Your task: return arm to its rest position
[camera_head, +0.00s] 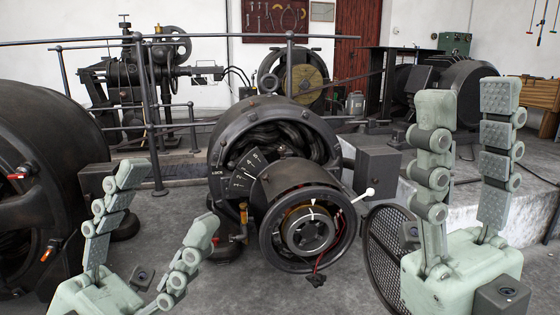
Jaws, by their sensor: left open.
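My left gripper (168,202) is at the lower left, in front of the central dynamo (265,135). Its two fingers are spread wide with nothing between them. My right gripper (468,100) is at the right, pointing up, its fingers apart and nothing between them. The dynamo is a black round machine with a dark front ring, a white pointer mark and a dial plate (243,174) on its left. A thin lever with a white knob (370,192) sticks out at its right. Neither gripper visibly touches the dynamo.
A black machine with a red handle (20,174) stands at the far left. A dark mesh guard (385,245) is beside my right gripper. Metal railings (150,110) and more machines stand behind. A concrete ledge (460,190) is at the right. Grey floor (180,205) shows between.

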